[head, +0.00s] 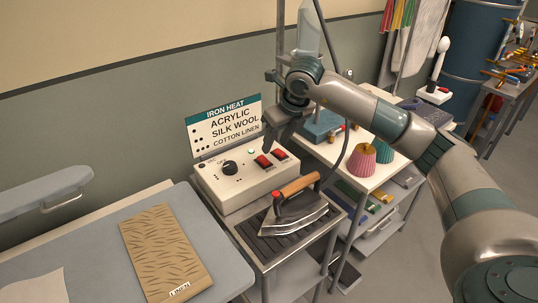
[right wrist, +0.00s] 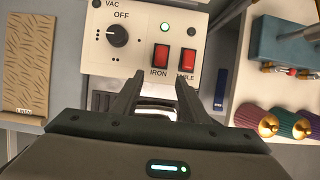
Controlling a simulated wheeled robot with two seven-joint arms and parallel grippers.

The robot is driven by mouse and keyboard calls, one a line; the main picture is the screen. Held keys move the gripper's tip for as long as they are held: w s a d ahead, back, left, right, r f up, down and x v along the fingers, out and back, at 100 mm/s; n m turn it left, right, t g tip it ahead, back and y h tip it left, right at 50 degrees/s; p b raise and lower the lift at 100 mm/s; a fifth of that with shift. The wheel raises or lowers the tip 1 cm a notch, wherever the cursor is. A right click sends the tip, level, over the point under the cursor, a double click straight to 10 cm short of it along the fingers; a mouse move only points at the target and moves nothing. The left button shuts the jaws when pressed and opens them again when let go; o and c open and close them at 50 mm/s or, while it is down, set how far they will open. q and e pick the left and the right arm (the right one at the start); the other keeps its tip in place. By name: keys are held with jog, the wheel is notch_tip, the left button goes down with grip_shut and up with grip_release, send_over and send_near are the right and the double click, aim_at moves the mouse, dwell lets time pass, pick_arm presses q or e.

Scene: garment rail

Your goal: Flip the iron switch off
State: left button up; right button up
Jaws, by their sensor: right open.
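The control box (head: 240,178) is cream, with a dial and two red rocker switches on top, below an "IRON HEAT" sign (head: 228,125). The iron switch (right wrist: 160,56), labelled IRON, is the left red rocker; it also shows in the head view (head: 263,161). The other red rocker (right wrist: 188,60) has a label partly covered by my gripper. A small green light (right wrist: 165,27) is lit above the switches. My right gripper (right wrist: 155,85) is open and empty, its fingertips just short of the switches in the wrist view. My left gripper is not in view.
An iron (head: 298,207) with a wooden handle rests on a dark ribbed pad in front of the box. The padded board (head: 90,255) with a tan linen cloth (head: 165,250) lies left. A white shelf (head: 385,165) with thread cones (head: 362,160) stands right.

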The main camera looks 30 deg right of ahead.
aim_at(266, 163)
jog(key=p+x, duration=0.2)
jog(key=x, duration=0.7)
jog(key=shift+f+p, duration=0.2)
jog(key=shift+p, duration=0.15)
grip_shut()
jog(key=shift+w+r, duration=0.1)
jog(key=shift+w, duration=0.05)
jog(key=shift+w+r+g, duration=0.15)
jog(key=shift+w+g, duration=0.05)
jog(key=shift+g, duration=0.4)
jog(key=shift+w+r+g, duration=0.15)
jog(key=shift+w+g, duration=0.05)
jog(key=shift+g, duration=0.6)
